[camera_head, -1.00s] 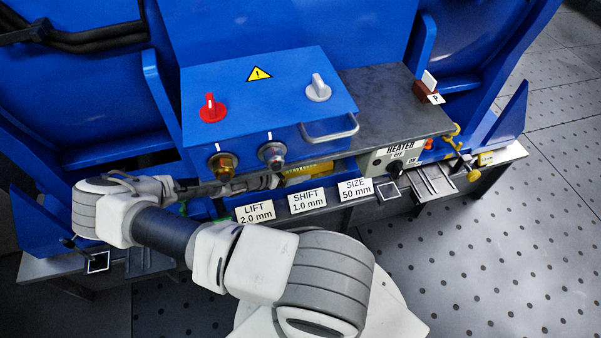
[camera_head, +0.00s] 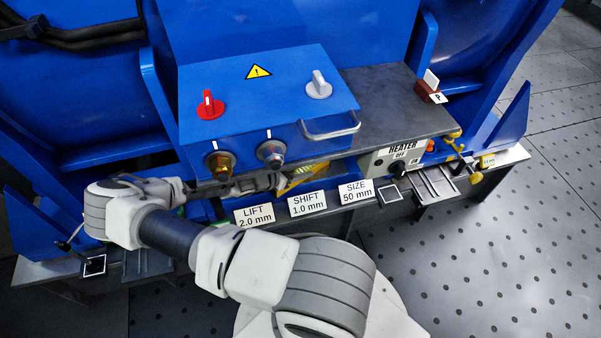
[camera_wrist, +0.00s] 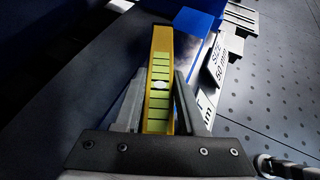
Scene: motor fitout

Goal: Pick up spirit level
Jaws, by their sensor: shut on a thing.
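The spirit level is a yellow bar with a pale green graduated face. In the wrist view the spirit level (camera_wrist: 160,60) stands lengthwise between the two fingers of my gripper (camera_wrist: 158,108), which is shut on it. In the head view the spirit level (camera_head: 306,174) shows as a slanted yellow piece under the front edge of the blue control box. There my gripper (camera_head: 279,183) reaches in from the left at its left end. The box and gripper hide part of the level.
The blue control box (camera_head: 265,85) with knobs and a handle (camera_head: 330,131) overhangs close above my gripper. Label plates (camera_head: 307,203) line the shelf front. The heater panel (camera_head: 392,160) is to the right. Perforated floor (camera_head: 480,260) is clear at lower right.

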